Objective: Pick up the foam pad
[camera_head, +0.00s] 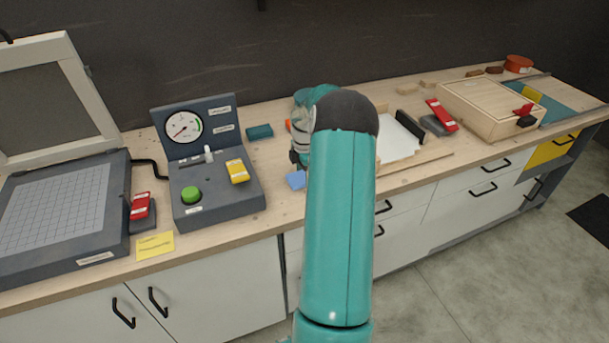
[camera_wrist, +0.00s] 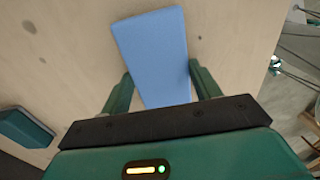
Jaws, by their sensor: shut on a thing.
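The foam pad is a light blue block. In the wrist view the foam pad (camera_wrist: 153,45) lies lengthwise between the two green fingers of my gripper (camera_wrist: 160,72), which is shut on it. Its far end sticks out past the fingertips. In the head view a small part of the foam pad (camera_head: 296,180) shows just left of my teal arm, low over the wooden worktop. My arm hides the rest of it and most of my gripper. I cannot tell whether the pad touches the worktop.
A dark teal block (camera_wrist: 25,127) lies left of my gripper; it also shows in the head view (camera_head: 260,132). A grey gauge box (camera_head: 218,193) stands to the left on the worktop (camera_head: 270,212). A wooden box (camera_head: 490,105) stands at the right.

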